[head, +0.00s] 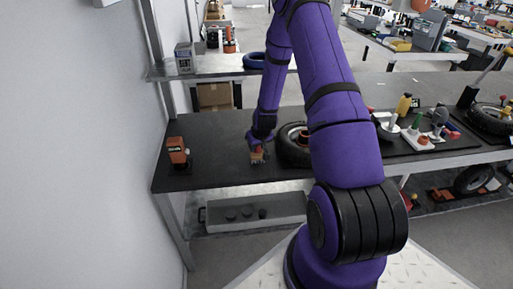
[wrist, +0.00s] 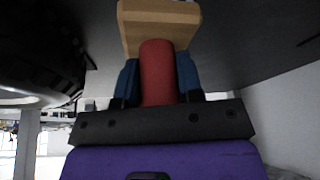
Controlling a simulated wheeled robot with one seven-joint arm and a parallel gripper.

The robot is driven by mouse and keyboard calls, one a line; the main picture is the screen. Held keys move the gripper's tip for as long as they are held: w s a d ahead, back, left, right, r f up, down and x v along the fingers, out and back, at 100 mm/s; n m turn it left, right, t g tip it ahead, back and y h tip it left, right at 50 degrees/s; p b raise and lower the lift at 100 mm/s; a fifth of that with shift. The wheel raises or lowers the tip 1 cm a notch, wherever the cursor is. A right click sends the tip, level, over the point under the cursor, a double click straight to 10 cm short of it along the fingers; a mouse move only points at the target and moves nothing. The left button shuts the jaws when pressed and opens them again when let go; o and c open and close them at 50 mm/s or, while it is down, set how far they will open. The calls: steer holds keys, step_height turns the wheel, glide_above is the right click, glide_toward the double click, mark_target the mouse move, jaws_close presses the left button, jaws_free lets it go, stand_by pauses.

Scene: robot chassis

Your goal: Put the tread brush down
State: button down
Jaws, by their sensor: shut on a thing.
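The tread brush shows in the wrist view, with a red handle (wrist: 158,72) and a pale wooden head (wrist: 160,22). My gripper (wrist: 158,88) is shut on the red handle, one blue finger on each side. In the head view my gripper (head: 260,143) points down over the dark bench top (head: 215,150), left of a black tire. The brush (head: 258,156) is small there, low at or just above the bench surface. I cannot tell whether it touches the bench.
The tire (head: 292,146) lies close to the right of my gripper and shows at the left of the wrist view (wrist: 40,50). An orange and black device (head: 178,152) stands near the bench's left end. Bare bench lies between it and my gripper. Several tools stand farther right.

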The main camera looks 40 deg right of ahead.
steer(key=shift+f, duration=0.5)
steer(key=c, duration=0.8)
jaws_free()
steer(key=shift+f, duration=0.15)
steer(key=shift+o, duration=0.2)
